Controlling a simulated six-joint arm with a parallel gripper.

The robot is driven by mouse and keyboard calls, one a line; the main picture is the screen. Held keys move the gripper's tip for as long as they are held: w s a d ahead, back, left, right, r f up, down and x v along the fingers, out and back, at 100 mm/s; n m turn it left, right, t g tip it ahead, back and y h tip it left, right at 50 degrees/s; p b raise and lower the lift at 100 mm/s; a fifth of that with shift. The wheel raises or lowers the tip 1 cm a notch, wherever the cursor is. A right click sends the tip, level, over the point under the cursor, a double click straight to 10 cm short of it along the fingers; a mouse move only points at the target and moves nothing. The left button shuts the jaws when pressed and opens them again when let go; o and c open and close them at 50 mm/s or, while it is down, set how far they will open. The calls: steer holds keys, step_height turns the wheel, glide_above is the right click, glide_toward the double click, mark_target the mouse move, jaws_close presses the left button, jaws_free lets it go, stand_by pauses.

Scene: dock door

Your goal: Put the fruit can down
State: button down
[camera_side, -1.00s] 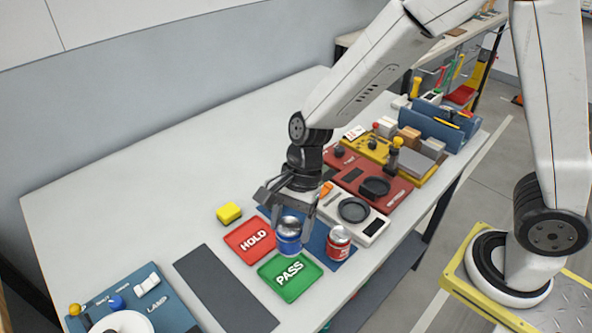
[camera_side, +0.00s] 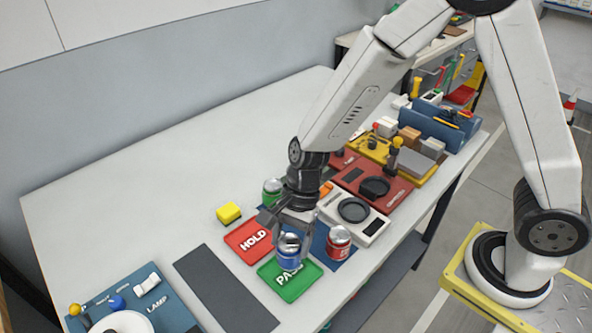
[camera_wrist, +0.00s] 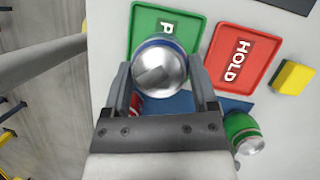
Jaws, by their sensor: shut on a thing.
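My gripper (camera_side: 292,246) is shut on a blue can with a silver top (camera_side: 288,259), which is upright. The can also shows between the jaws in the wrist view (camera_wrist: 160,68). It is over the green PASS tray (camera_side: 308,281) and covers part of its lettering. I cannot tell whether its base touches the tray. A red can (camera_side: 339,242) stands just right of the PASS tray, and a green can (camera_side: 271,189) is behind my gripper; the green can shows clearly in the wrist view (camera_wrist: 242,132). No can's label is readable as fruit.
The red HOLD tray (camera_side: 240,236) lies beside the PASS tray, with a yellow block (camera_side: 228,212) behind it. A blue mat (camera_side: 322,232) lies under the red can. A white scale-like device (camera_side: 370,225) is to the right. The table's left rear is clear.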

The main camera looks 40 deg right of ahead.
steer(key=shift+f, duration=1.75)
jaws_free()
steer(key=shift+f, duration=0.1)
steer(key=v, duration=1.2)
steer(key=s+d+n+t+h, duration=0.4)
steer(key=s+d+n, duration=0.1)
steer(key=d+n, duration=0.7)
steer(key=shift+s+d+f+n, duration=0.2)
steer(key=shift+d+f+n, duration=0.2)
steer(key=shift+n, duration=0.8)
